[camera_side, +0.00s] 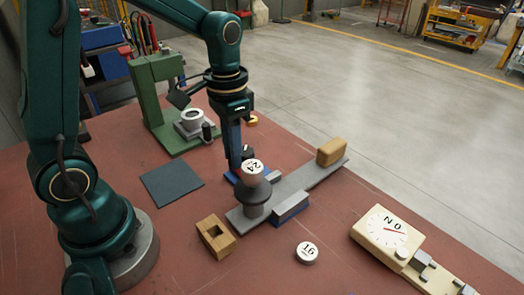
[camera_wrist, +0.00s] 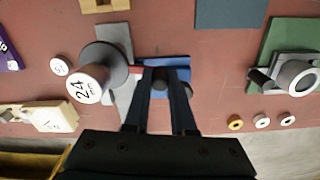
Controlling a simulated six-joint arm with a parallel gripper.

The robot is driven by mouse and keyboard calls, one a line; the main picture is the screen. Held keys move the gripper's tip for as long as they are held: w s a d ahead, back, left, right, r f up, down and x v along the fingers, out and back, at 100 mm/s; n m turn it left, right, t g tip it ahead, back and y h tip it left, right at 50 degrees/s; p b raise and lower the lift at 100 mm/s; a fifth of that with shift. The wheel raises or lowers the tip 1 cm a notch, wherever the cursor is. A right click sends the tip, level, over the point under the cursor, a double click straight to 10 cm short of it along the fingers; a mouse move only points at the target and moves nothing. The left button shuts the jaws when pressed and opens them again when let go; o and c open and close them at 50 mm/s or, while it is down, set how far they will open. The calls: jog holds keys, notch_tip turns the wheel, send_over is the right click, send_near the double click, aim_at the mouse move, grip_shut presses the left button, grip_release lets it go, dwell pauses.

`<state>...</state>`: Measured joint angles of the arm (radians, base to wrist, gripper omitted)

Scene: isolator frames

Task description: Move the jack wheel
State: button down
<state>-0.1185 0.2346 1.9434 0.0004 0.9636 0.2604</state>
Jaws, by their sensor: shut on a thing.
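My gripper (camera_side: 238,165) points down beside the grey bar assembly. In the wrist view its two dark fingers (camera_wrist: 164,78) reach over a blue base (camera_wrist: 178,68) and close on a small dark round knob (camera_wrist: 160,86), which looks like the jack wheel. The knob also shows beside the fingers in the side view (camera_side: 248,152). The blue base (camera_side: 231,177) is mostly hidden behind the fingers and the bar. A white-topped cylinder marked 24 (camera_side: 253,171) sits on a dark round stand (camera_side: 256,194) near the bar's left end, close to the fingers.
A hollow wooden block (camera_side: 216,237), a disc marked 16 (camera_side: 307,253) and a dial instrument (camera_side: 388,230) stand in front. A green stand (camera_side: 155,95) and dark mat (camera_side: 171,184) lie left.

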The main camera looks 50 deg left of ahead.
jog(key=shift+s, duration=0.15)
jog(key=shift+s+d+n, duration=0.65)
jog(key=shift+s+n, duration=0.6)
jog(key=shift+n, duration=1.05)
jog(key=shift+s+d+n, duration=0.65)
jog(key=shift+s+n, duration=0.55)
jog(key=shift+n, duration=1.1)
jog(key=shift+s+d+n, duration=0.65)
jog(key=shift+s+n, duration=0.6)
jog(key=shift+n, duration=1.05)
jog(key=c, duration=0.7)
grip_release()
jog(key=shift+c, duration=0.2)
jog(key=shift+r, duration=0.1)
